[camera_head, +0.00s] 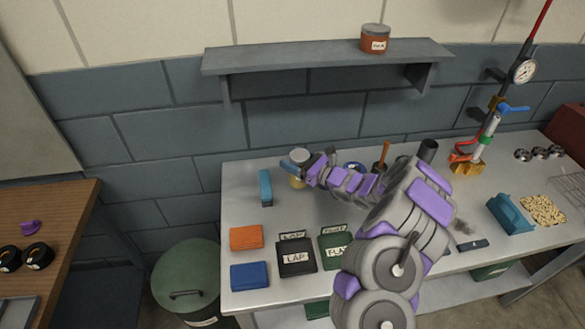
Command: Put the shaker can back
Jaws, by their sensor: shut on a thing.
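My gripper (300,169) is at the back left of the grey bench (240,207). It is shut around a small can with a grey round top (300,155) and a pale yellow lower body (297,183), which looks like the shaker can. The can looks upright. The gripper's fingers hide its middle, and I cannot tell whether its base touches the bench.
A grey wall shelf (300,57) above holds a labelled orange-brown can (375,40); its left part is bare. A blue block (265,187), orange block (246,237), dark blue block (249,276) and black LAP box (296,258) are nearby. A lidded green bin (186,280) stands below left.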

